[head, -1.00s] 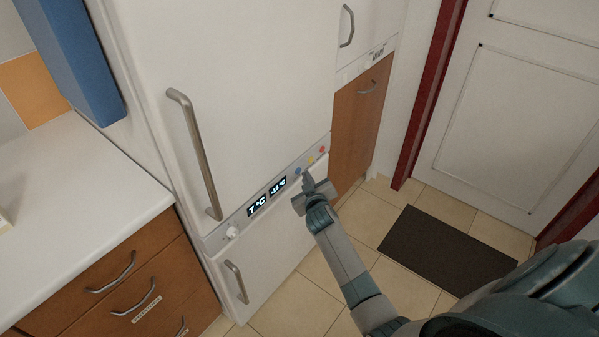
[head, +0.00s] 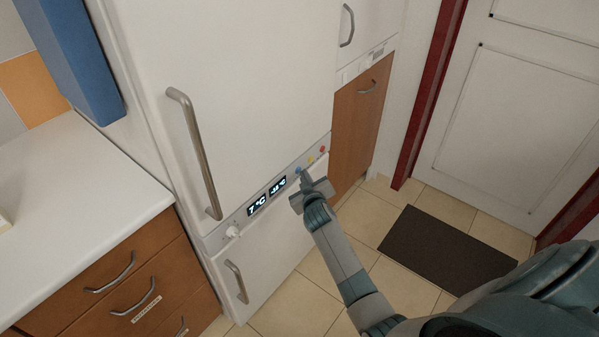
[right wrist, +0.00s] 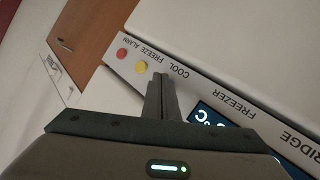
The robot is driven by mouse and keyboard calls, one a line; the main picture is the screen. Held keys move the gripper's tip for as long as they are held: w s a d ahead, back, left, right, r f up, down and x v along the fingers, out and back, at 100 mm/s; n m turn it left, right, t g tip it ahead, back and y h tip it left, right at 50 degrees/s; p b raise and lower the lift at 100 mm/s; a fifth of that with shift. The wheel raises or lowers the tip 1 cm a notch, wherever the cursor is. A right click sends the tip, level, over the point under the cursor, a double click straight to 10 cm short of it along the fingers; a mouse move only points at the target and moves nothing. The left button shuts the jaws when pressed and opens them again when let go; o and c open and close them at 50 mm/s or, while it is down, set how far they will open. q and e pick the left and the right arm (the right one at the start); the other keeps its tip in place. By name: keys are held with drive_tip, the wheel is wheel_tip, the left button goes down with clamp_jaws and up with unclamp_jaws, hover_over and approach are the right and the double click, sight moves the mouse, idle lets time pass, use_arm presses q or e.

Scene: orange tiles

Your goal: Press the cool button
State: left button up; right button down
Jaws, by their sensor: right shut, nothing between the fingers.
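The fridge-freezer's control strip (head: 239,219) carries two lit displays and a row of blue, yellow and red buttons. The blue button (head: 298,171) is just above my right gripper's fingertips (head: 305,176) in the head view. In the right wrist view the shut fingers (right wrist: 160,82) point at the strip just below the word COOL (right wrist: 179,71) and hide the button there. Whether the tips touch it I cannot tell. The yellow button (right wrist: 140,67) and the red button (right wrist: 121,54) show beyond them. My right gripper is shut and empty. My left gripper is not in view.
The tall white fridge door (head: 240,90) has a long handle (head: 197,150). A counter with wooden drawers (head: 120,275) stands at left. A dark mat (head: 445,245) lies on the tiled floor by a white door (head: 520,110).

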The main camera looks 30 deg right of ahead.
idle(0.8)
drive_tip(key=shift+s+d+p, duration=0.15)
drive_tip(key=shift+s+p, duration=0.2)
drive_tip(key=shift+s, duration=0.05)
drive_tip(key=s+p, duration=0.1)
drive_tip(key=s+d+p, duration=0.1)
drive_tip(key=s, duration=0.1)
drive_tip(key=s+d, duration=0.1)
drive_tip(key=s, duration=0.1)
drive_tip(key=shift+s+d+p, duration=0.15)
drive_tip(key=shift+s+p, duration=0.1)
drive_tip(key=shift+p, duration=0.15)
idle(0.3)
idle(0.4)
